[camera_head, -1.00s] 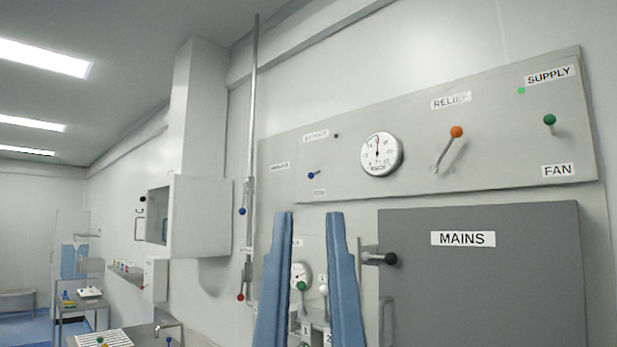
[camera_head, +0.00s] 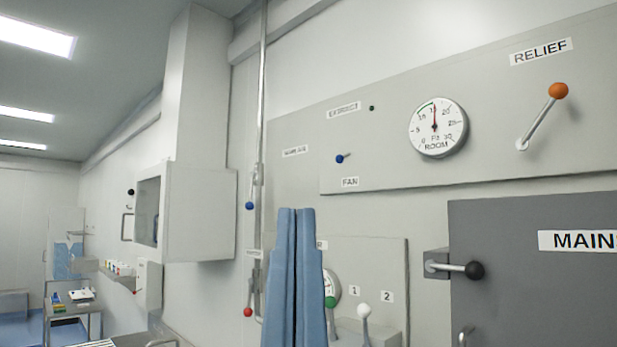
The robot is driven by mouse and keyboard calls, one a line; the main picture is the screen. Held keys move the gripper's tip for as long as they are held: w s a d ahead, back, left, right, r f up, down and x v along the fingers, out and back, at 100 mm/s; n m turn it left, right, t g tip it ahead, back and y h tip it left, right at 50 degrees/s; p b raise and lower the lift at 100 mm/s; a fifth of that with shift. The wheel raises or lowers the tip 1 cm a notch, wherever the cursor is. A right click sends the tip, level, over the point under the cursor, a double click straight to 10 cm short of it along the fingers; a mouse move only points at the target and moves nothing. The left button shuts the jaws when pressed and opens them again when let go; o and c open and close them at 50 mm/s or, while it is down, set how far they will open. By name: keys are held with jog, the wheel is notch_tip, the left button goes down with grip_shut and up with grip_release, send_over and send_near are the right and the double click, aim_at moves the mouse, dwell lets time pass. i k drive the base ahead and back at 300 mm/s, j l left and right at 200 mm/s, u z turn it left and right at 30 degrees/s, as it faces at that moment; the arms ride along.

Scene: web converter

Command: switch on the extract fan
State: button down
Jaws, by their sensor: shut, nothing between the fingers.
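The extract fan switch (camera_head: 341,158) is a small lever with a blue knob on the long grey panel. A FAN label (camera_head: 350,182) is below it. Above it is a blurred label (camera_head: 344,110) that seems to read EXTRACT, with a small dark green lamp (camera_head: 371,108) beside it that looks unlit. My gripper (camera_head: 296,212) has two blue fingers pointing up, pressed together with nothing between them. Its tips are below and to the left of the blue knob in the picture, apart from it.
A round ROOM gauge (camera_head: 438,127) and the orange-knobbed RELIEF lever (camera_head: 541,117) are to the right. The grey MAINS cabinet (camera_head: 540,285) with its black-knobbed handle (camera_head: 474,270) juts at lower right. A white wall box (camera_head: 200,213) and a vertical pipe (camera_head: 260,110) are left.

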aim_at(339, 159)
jog(key=i+j, duration=0.2)
jog(key=i, duration=0.35)
jog(key=i+j+u, duration=0.1)
jog(key=i, duration=0.45)
jog(key=i+j, duration=0.25)
jog(key=i, duration=0.35)
jog(key=i+j, duration=0.15)
jog(key=i, duration=0.4)
jog(key=j+u, duration=0.05)
